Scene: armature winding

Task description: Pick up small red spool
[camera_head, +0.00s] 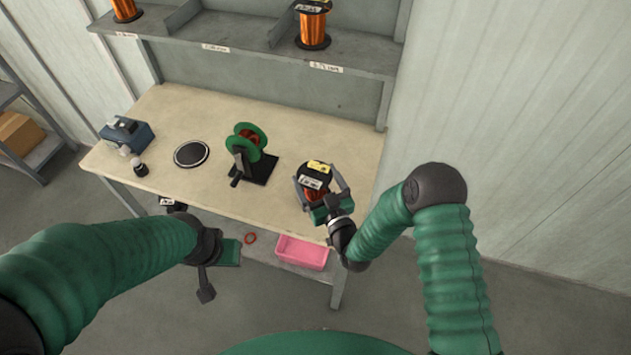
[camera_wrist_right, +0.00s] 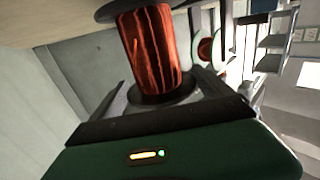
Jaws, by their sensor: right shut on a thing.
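A spool of copper-red wire (camera_head: 316,193) with black flanges and white and yellow labels is at the right front of the workbench. My right gripper (camera_head: 321,188) has a finger on each side of it and is shut on it. In the right wrist view, the spool's wire (camera_wrist_right: 150,48) stands just beyond the green palm. I cannot tell whether the spool touches the bench top. My left gripper (camera_head: 208,272) hangs in front of the bench edge, away from the spool; its fingers are not clear.
On the workbench (camera_head: 225,192) are a green winding stand (camera_head: 246,142), a round black disc (camera_head: 191,154) and a blue-grey device (camera_head: 127,134). A shelf (camera_head: 255,42) with larger copper spools (camera_head: 313,28) runs behind. A pink bin (camera_head: 302,252) sits below the front edge.

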